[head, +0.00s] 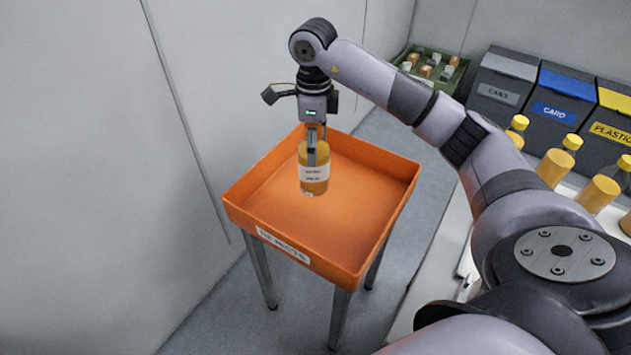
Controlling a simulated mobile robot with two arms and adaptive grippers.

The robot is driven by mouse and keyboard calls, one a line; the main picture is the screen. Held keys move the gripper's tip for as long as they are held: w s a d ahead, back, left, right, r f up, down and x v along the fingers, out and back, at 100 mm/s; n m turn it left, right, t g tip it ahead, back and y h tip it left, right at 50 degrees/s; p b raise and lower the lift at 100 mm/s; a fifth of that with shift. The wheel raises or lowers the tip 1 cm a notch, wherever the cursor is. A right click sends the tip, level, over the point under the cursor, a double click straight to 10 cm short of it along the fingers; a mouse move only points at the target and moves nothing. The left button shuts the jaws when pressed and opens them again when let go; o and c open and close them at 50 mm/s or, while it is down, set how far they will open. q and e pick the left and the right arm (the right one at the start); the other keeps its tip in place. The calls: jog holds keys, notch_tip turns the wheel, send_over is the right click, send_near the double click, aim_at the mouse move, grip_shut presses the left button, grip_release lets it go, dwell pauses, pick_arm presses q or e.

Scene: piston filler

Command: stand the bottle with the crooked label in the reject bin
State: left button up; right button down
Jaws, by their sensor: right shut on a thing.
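My right gripper (312,140) points straight down over the orange reject bin (270,240), a shallow tray on metal legs with a "REJECTS" label on its front. It is shut on a bottle (314,176) of orange liquid with a white label, held about upright inside the bin's outline. The fingers cover the bottle's upper part. I cannot tell whether the bottle's base touches the bin floor. The label's tilt is too small to judge. The rest of the bin is empty. My left gripper is not in view.
A green crate (432,68) with small bottles sits at the back. A grey wall (90,150) is close on the left.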

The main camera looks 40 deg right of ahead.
aim_at(315, 182)
notch_tip(315, 182, down, 5)
jog(key=shift+d+r, duration=0.15)
jog(key=shift+r, duration=0.05)
notch_tip(315, 182, down, 3)
jog(key=shift+w+f+p, duration=0.1)
jog(key=shift+w+p, duration=0.05)
jog(key=shift+p, duration=0.25)
jog(key=shift+f, duration=0.25)
notch_tip(315, 182, down, 4)
jog(key=shift+p, duration=0.3)
jog(key=shift+f, duration=0.1)
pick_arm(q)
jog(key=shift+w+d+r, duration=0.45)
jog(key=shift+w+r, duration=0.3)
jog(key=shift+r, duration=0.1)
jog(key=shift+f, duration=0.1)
pick_arm(e)
jog(key=shift+f, duration=0.1)
jog(key=c, duration=0.9)
grip_release()
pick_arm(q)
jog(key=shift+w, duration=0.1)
pick_arm(e)
jog(key=o, duration=0.4)
